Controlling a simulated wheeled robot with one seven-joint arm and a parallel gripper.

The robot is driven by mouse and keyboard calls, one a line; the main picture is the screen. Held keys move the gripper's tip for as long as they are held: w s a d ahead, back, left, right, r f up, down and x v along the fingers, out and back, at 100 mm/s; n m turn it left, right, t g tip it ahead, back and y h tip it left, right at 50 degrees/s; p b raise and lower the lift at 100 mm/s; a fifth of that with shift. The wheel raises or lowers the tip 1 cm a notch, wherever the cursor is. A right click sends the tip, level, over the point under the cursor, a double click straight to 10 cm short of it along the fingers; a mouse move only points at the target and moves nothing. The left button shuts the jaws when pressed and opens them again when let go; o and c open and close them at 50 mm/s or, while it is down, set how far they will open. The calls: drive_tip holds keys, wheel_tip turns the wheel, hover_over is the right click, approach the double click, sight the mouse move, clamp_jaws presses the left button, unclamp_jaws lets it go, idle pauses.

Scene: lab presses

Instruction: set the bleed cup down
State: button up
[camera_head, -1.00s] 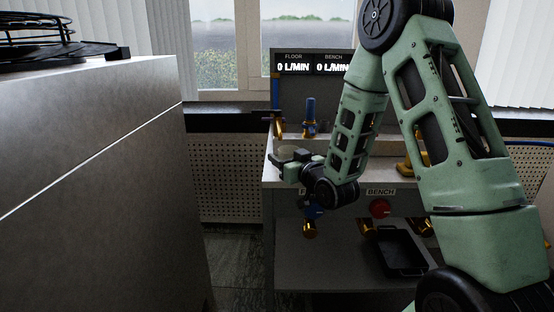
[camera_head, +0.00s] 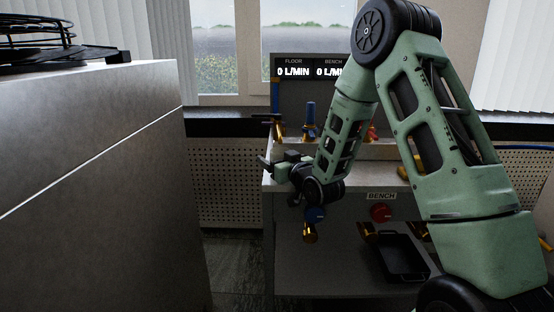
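My gripper (camera_head: 268,166) is at the left front corner of the bench, around the height of its top. Its dark fingers point left, and I cannot tell how far apart they are. I cannot make out the bleed cup in this view; my gripper and wrist cover part of the bench corner. The bench (camera_head: 352,150) has a pale top, with my forearm across its middle.
A blue-topped brass valve (camera_head: 310,122) stands at the back of the bench. A red knob (camera_head: 380,213) is on its front by the BENCH label. A black tray (camera_head: 402,255) lies on the lower shelf. A grey cabinet (camera_head: 90,160) fills the left. The displays (camera_head: 295,72) read 0 L/MIN.

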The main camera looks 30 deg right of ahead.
drive_tip(key=shift+s+r, duration=0.1)
drive_tip(key=shift+r, duration=0.1)
drive_tip(key=s, duration=0.3)
drive_tip(key=s+p, duration=0.1)
drive_tip(key=s, duration=0.2)
drive_tip(key=s+p, duration=0.1)
drive_tip(key=s, duration=0.2)
drive_tip(key=shift+a+r, duration=0.15)
drive_tip(key=shift+r, duration=0.1)
drive_tip(key=shift+p, duration=0.75)
drive_tip(key=s+p, duration=0.1)
drive_tip(key=p, duration=0.1)
drive_tip(key=s+p, duration=0.1)
drive_tip(key=p, duration=0.5)
drive_tip(key=shift+s+f, duration=0.25)
drive_tip(key=shift+s, duration=0.15)
drive_tip(key=shift+a, duration=0.1)
